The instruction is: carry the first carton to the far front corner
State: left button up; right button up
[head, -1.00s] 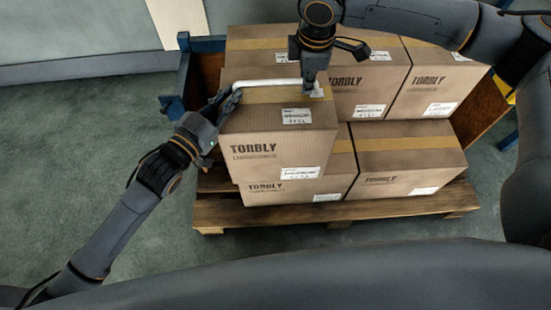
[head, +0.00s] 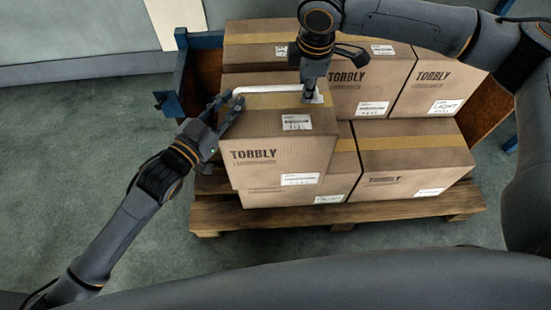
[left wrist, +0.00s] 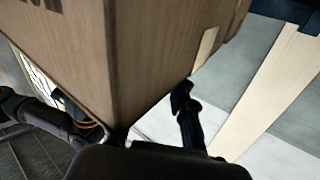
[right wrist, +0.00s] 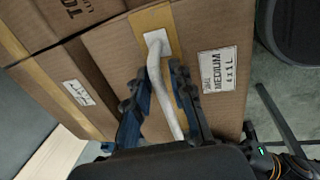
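The nearest top carton (head: 275,140), brown with a tape strip and labels, sits over the front left of the load. It appears in the left wrist view (left wrist: 150,60) and right wrist view (right wrist: 120,50). A white handle (head: 265,88) runs along its top. My right gripper (head: 309,98) points down at the handle's right end. In the right wrist view, its fingers are close together around the handle (right wrist: 155,65). My left gripper (head: 228,105) is at the carton's left side. In the left wrist view, its fingers are wide apart with a carton corner between them.
Several similar cartons lie behind (head: 365,85) and to the lower right (head: 412,160). They stand on a wooden pallet (head: 270,222). A blue-framed rack (head: 168,103) stands at the left. Grey floor is free at the left (head: 80,150).

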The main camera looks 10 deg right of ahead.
pick_arm(q)
jog(key=shift+r, duration=0.15)
pick_arm(e)
jog(key=shift+s+r, duration=0.1)
pick_arm(q)
jog(key=shift+a, duration=0.1)
jog(key=shift+s+a, duration=0.2)
jog(key=shift+s, duration=0.05)
jog(key=v, duration=1.1)
pick_arm(e)
notch_tip(320, 180, up, 12)
jog(key=s, duration=0.2)
jog(key=shift+a, duration=0.15)
pick_arm(q)
jog(key=shift+s+a, duration=0.1)
jog(key=shift+s, duration=0.05)
pick_arm(e)
jog(key=shift+s+f, duration=0.15)
jog(key=shift+f, duration=0.05)
